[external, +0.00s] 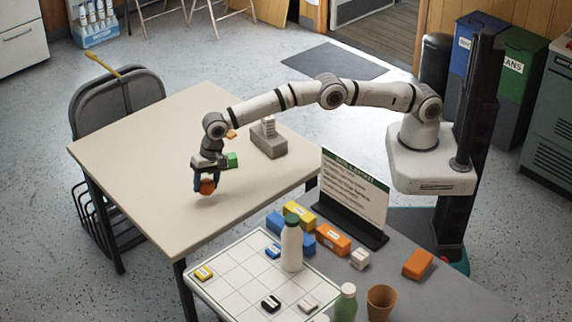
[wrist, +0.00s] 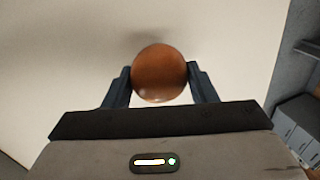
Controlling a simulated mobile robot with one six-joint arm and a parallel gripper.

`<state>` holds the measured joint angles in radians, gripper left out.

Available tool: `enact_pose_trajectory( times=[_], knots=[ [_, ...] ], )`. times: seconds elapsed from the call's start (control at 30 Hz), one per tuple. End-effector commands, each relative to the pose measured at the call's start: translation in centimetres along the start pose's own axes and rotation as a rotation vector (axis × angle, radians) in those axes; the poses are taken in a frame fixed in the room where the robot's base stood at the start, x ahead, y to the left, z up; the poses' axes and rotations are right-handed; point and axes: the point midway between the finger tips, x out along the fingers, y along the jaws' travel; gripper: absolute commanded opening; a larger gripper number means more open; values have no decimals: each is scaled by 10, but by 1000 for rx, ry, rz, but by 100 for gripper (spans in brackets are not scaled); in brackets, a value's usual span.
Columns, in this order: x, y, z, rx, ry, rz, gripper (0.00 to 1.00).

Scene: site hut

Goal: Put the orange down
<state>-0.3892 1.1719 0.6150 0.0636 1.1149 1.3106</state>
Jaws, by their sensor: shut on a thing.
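The orange (external: 207,187) is a round orange-brown ball held between the fingertips of my gripper (external: 206,184). In the wrist view the orange (wrist: 160,73) sits between the two dark fingers of my gripper (wrist: 160,84), which are shut on it. My gripper points down over the near part of the beige table (external: 130,150). A soft shadow shows on the table top below it; the exact gap between orange and table is hard to tell.
A grey block with a white stack (external: 268,142) stands on the beige table, right of my gripper. A grey table (external: 440,290) nearer the camera holds a white grid board (external: 225,280), bottles, a cup (external: 381,302), coloured blocks and a sign (external: 355,190). The beige table's left part is clear.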

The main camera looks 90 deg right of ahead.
Motion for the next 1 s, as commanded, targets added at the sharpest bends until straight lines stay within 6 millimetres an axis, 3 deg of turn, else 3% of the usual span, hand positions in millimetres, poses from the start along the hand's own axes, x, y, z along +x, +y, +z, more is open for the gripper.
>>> enact_pose_trajectory(
  times=[0.2, 0.53, 0.57, 0.8, 1.0],
  knots=[
    [27, 7, 0, 0, -1, 1, 26],
    [30, 8, 0, 0, 0, 1, 26],
    [30, 8, 0, 0, -1, 1, 54],
    [29, 8, 0, 0, -1, 1, 73],
    [29, 8, 0, 0, -1, 1, 73]
  ],
)
